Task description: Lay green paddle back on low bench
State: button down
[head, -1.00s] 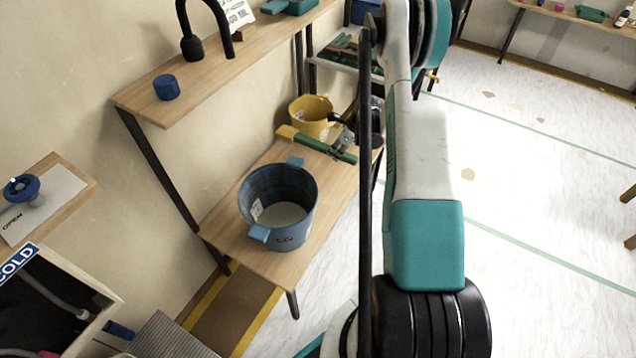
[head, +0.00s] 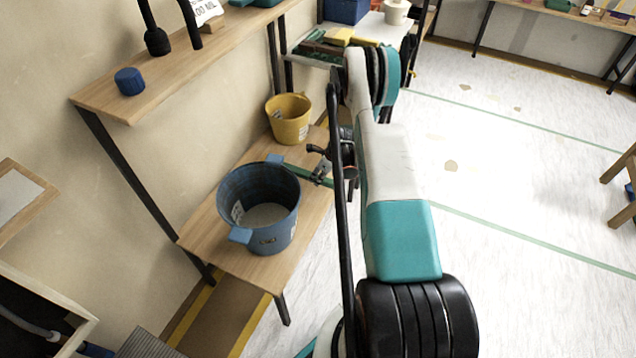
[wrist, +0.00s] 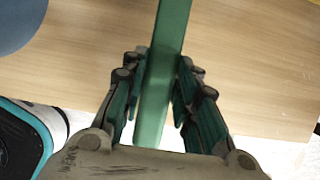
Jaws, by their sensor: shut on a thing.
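The green paddle (head: 322,181) is in my gripper over the low bench (head: 312,207), just behind and right of the blue bucket. The bucket hides the paddle's far end in the head view. In the wrist view the green bar (wrist: 170,50) runs upright between the fingers, with the bench's wood (wrist: 90,75) beneath it. My gripper (wrist: 160,85) is shut on the bar; it also shows in the head view (head: 320,172), partly behind my arm. I cannot tell whether the paddle touches the bench.
The blue bucket (head: 277,237) stands on the bench's near half; its edge shows at upper left in the wrist view (wrist: 15,20). A yellow bucket (head: 289,122) stands at the far end. A shelf (head: 170,75) runs along the wall above. Open floor lies right.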

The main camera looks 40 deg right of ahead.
jog(key=shift+f+b, duration=0.55)
jog(key=shift+f, duration=1.05)
jog(key=shift+f, duration=0.15)
jog(key=c, duration=1.2)
grip_release()
jog(key=shift+c, duration=0.2)
jog(key=shift+f, duration=0.1)
jog(key=p+v, duration=0.5)
jog(key=v, duration=0.9)
jog(key=shift+a+p, duration=0.1)
jog(key=shift+p, duration=0.2)
jog(key=shift+w, duration=0.1)
